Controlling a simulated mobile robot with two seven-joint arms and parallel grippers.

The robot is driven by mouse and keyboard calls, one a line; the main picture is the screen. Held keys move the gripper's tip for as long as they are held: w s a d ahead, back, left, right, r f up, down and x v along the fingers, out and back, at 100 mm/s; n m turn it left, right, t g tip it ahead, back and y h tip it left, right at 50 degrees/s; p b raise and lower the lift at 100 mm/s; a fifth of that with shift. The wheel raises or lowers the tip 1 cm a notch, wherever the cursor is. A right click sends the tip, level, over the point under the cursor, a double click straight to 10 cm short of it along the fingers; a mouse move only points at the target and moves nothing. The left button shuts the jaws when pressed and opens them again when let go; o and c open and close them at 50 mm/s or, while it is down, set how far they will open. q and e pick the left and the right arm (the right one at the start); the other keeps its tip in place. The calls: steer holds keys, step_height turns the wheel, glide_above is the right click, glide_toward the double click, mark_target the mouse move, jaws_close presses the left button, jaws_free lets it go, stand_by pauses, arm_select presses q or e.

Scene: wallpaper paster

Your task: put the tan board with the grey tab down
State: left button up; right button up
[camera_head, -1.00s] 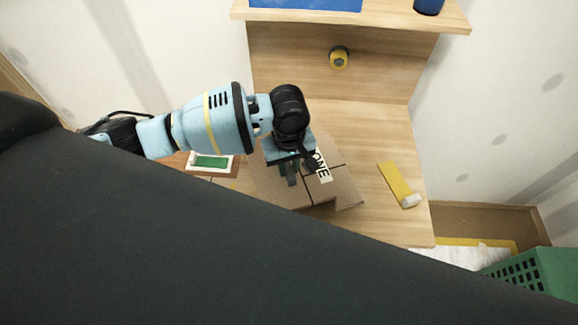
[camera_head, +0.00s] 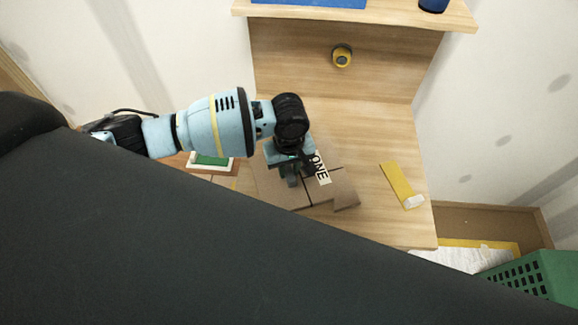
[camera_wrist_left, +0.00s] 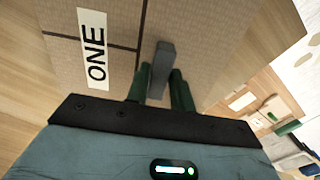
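The tan board (camera_head: 270,183) has dark seam lines and a white label reading "ONE" (camera_head: 321,168). I cannot tell whether the board lies fully flat. My right gripper is not in view.
A yellow tool with a white end (camera_head: 397,180) lies right of the board. A yellow-and-black round item (camera_head: 342,56) is on the upright back panel. A white-rimmed green item (camera_head: 211,160) is at left. A green crate (camera_head: 535,275) stands lower right. The table beyond the board is clear.

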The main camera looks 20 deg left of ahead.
mark_target(289, 171)
arm_select(q)
steer(key=o, duration=0.3)
steer(key=shift+r+p, duration=0.9)
steer(key=shift+r, duration=5.25)
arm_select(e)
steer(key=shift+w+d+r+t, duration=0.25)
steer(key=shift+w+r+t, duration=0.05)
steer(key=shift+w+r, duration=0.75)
arm_select(q)
steer(key=shift+f, duration=0.1)
